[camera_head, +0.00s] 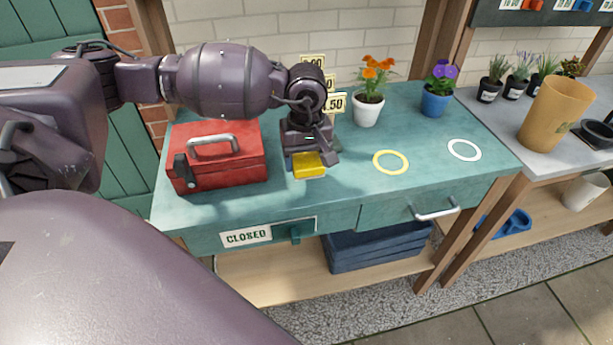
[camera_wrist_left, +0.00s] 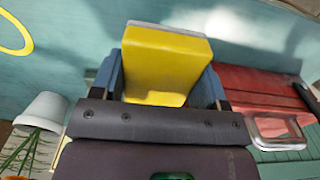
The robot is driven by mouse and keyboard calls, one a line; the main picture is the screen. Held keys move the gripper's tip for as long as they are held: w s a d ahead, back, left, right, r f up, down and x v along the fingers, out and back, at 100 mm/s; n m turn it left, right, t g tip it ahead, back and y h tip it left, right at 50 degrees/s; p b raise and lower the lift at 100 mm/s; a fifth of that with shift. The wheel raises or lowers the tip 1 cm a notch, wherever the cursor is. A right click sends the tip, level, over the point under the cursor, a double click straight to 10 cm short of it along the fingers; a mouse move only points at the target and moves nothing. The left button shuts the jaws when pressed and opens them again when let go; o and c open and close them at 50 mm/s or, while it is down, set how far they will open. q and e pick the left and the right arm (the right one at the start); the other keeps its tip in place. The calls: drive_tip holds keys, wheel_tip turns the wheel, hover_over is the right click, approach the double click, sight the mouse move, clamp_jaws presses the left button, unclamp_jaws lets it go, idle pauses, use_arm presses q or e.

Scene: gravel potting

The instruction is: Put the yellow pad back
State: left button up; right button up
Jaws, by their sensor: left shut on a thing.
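The yellow pad (camera_head: 309,166) is a small block at the front middle of the green bench. My left gripper (camera_head: 308,158) is shut on it, and the pad shows between the two fingers in the left wrist view (camera_wrist_left: 165,62). Whether the pad touches the bench top is hard to tell. A yellow ring (camera_head: 391,162) is marked on the bench top to the right of the pad, and a white ring (camera_head: 464,150) lies further right. Part of the yellow ring also shows in the left wrist view (camera_wrist_left: 27,42). My right gripper is not in view.
A red toolbox (camera_head: 222,164) with a grey handle stands close left of the gripper. A white pot (camera_head: 367,112) with orange flowers and a blue pot (camera_head: 434,103) with purple flowers stand behind the rings. Price signs (camera_head: 334,104) stand behind my gripper. The bench's front right is clear.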

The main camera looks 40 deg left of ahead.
sight(306, 185)
use_arm(q)
wheel_tip(306, 185, down, 5)
drive_tip(key=shift+f, duration=0.35)
drive_tip(key=shift+f+b, duration=0.1)
drive_tip(key=shift+b, duration=0.25)
drive_tip(key=o, duration=0.9)
